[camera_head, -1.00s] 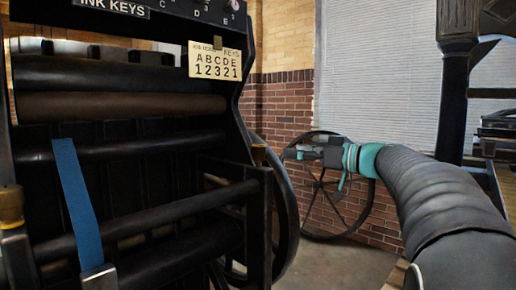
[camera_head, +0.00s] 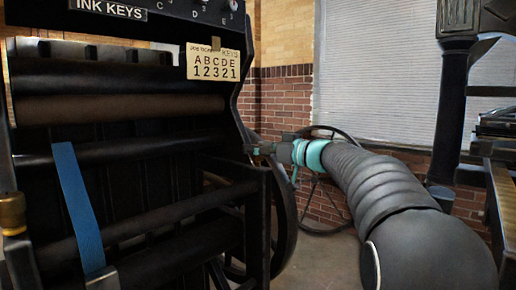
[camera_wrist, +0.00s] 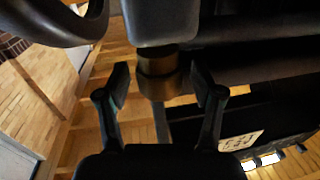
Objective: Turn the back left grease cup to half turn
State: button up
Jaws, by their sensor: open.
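A brass grease cup (camera_wrist: 158,78) shows in the middle of the wrist view, against a dark grey part of the press. My gripper (camera_wrist: 162,85) is open, with one finger on each side of this cup and a small gap visible on both sides. In the head view my gripper (camera_head: 260,149) is at the top of the press's right post, and it largely hides the cup there. Another brass grease cup (camera_head: 12,213) stands at the left edge of the head view, clear of my gripper. The pictures do not show how far either cup is turned.
The black press (camera_head: 150,190) with its rollers fills the left side. A blue strap (camera_head: 77,200) hangs on it. A card (camera_head: 214,65) reads ABCDE 12321, below the INK KEYS panel (camera_head: 112,8). A spoked wheel (camera_head: 322,205) stands behind my arm. A black column (camera_head: 452,95) stands at right.

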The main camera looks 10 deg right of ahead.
jog(key=shift+c, duration=0.3)
jog(key=c, duration=1.1)
jog(key=h+b, duration=0.1)
jog(key=b, duration=0.1)
jog(key=shift+f+m+t+b, duration=0.35)
jog(key=shift+m+t, duration=0.05)
jog(key=shift+r+m+t+h+b, duration=0.2)
jog(key=shift+m+t+h+b, duration=0.25)
jog(key=shift+b, duration=0.3)
jog(key=shift+r, duration=0.1)
jog(key=o, duration=1.2)
jog(key=shift+c, duration=0.2)
jog(key=v, duration=1.2)
